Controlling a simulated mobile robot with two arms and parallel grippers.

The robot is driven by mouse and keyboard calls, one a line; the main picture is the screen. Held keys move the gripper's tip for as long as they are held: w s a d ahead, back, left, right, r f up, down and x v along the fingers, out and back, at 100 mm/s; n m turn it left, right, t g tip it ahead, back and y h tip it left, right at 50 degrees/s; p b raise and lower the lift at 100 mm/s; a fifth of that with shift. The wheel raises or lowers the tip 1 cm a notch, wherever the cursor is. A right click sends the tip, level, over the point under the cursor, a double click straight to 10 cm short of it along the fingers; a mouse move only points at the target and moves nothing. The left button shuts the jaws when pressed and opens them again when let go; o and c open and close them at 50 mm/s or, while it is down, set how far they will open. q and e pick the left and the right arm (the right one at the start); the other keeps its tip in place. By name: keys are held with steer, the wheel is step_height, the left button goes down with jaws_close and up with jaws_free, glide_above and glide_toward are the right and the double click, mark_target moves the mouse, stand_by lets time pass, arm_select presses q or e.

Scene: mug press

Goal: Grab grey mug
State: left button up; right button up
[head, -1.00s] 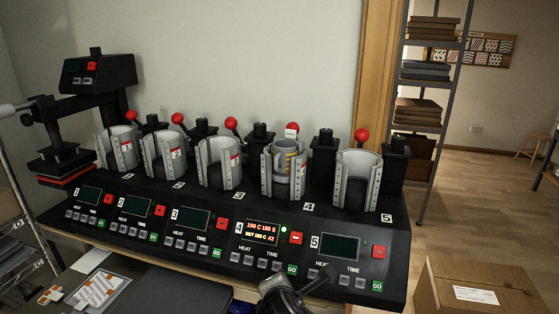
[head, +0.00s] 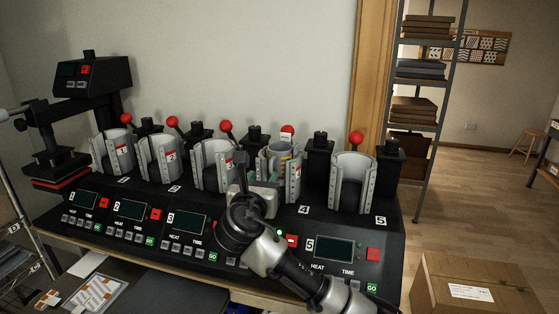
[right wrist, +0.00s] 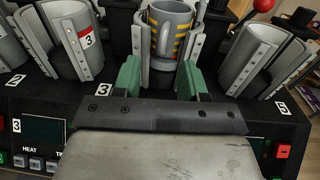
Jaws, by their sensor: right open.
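The grey mug (head: 283,157) with yellow stripes stands upright inside the clamp of press 4 (head: 297,172). In the right wrist view the mug (right wrist: 169,35) shows its handle facing my gripper, between the open clamp walls. My right gripper (right wrist: 161,77) is open, its green fingers pointing at the mug from the front, one on either side of the handle's line, and apart from it. In the head view the right gripper (head: 254,185) is just in front of press 4 and hides its display. My left gripper is not in view.
Empty press clamps stand on both sides, press 3 (head: 213,168) at left and press 5 (head: 354,183) at right. Red-knobbed levers (head: 287,131) rise behind them. A cardboard box (head: 465,287) is at the lower right.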

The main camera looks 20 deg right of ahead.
mark_target(271, 168)
steer(key=p+x, duration=0.2)
steer(key=x, duration=0.2)
steer(key=shift+d+r, duration=0.2)
steer(key=shift+d, duration=0.05)
steer(key=shift+w+d+f, duration=0.2)
steer(key=shift+w+d, duration=0.05)
steer(key=shift+w, duration=0.25)
steer(key=shift+r, duration=0.1)
jaws_close()
